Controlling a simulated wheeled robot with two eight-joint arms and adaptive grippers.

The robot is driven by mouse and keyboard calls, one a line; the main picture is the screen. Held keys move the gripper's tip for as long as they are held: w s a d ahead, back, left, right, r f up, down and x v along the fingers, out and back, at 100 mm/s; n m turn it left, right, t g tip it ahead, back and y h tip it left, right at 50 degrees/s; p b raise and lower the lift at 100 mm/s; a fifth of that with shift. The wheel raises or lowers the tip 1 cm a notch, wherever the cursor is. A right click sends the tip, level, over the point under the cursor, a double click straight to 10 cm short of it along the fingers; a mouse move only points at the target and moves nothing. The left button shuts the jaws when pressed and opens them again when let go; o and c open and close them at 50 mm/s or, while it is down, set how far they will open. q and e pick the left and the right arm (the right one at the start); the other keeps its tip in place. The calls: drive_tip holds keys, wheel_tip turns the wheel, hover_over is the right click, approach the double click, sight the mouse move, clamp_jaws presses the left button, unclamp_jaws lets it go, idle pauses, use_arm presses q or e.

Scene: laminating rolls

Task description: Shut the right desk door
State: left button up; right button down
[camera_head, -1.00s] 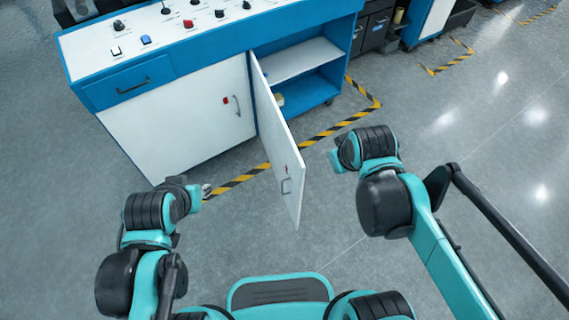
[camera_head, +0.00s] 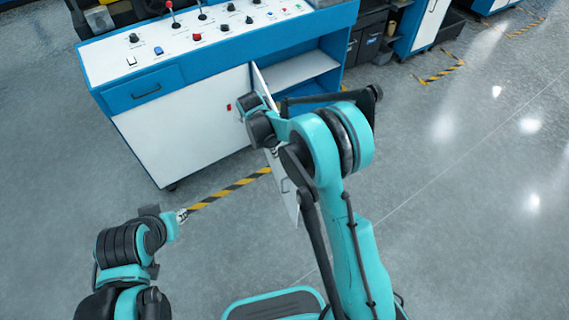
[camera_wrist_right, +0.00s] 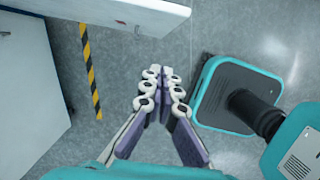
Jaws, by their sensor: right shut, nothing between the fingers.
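The right desk door (camera_head: 291,206) is a white panel standing open, swung out from the blue and white desk. My right arm covers much of it in the head view. My left gripper (camera_head: 182,214) is low at the left, too small to read.
The desk's closed left door (camera_head: 180,135) and drawer (camera_head: 150,95) are beside the opening. The console top (camera_head: 195,40) carries knobs and switches. Striped floor tape (camera_head: 225,190) runs before the desk. The floor at right is clear.

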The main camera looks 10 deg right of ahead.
drive_tip(key=d+f+b, duration=0.5)
drive_tip(key=d+f, duration=0.1)
drive_tip(key=f, duration=0.3)
drive_tip(key=shift+w+d+f+b, duration=0.25)
drive_tip(key=shift+w+b, duration=0.05)
drive_tip(key=shift+w, duration=0.05)
